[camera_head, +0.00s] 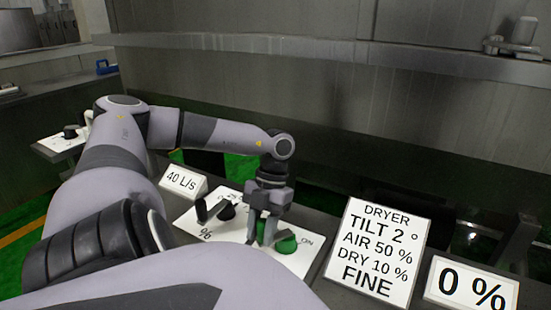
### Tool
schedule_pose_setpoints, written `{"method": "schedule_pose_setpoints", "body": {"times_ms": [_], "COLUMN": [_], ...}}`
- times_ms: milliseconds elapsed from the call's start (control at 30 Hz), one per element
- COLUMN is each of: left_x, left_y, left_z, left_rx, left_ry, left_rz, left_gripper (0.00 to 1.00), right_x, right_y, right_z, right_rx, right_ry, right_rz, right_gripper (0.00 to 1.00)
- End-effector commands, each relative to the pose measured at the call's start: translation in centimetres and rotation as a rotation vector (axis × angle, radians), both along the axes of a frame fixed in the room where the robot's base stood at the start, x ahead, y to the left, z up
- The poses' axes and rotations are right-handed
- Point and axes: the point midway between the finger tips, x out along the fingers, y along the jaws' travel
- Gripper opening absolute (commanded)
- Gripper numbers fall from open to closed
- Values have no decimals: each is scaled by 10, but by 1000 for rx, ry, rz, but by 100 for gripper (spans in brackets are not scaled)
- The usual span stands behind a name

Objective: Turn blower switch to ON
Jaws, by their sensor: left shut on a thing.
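The blower switch (287,245) is a green knob on a white control panel (304,262), with the word ON printed to its right. My left gripper (265,230) comes down over the switch from above and is shut on it. The fingers hide part of the knob, so I cannot tell exactly which way its handle points. My right gripper is not in view.
A black knob (228,211) sits on the same panel, left of my gripper. Signs stand around it: 40 L/s (183,181), a dryer recipe card (377,252) and 0 % (471,287). A large metal wall (330,100) rises behind.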

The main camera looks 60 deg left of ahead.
Motion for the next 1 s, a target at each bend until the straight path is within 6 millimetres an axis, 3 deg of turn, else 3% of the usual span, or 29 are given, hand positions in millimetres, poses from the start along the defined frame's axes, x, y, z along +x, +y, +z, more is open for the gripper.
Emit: {"method": "schedule_pose_setpoints", "body": {"times_ms": [400, 900, 933, 1000], "left_x": [-4, -4, -4, -5], "left_y": [9, 10, 10, 10], "left_z": [1, 1, 1, 1], "left_rx": [1, 4, 4, 4], "left_ry": [-8, -9, -9, -8], "left_rz": [-157, -175, -175, -174], "left_gripper": [0, 0, 36, 54], "right_x": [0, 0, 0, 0], "right_y": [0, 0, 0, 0], "right_z": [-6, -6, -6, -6], "right_rx": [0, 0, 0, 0], "right_ry": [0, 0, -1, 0], "right_rz": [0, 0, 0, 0], "right_gripper": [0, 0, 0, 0]}}
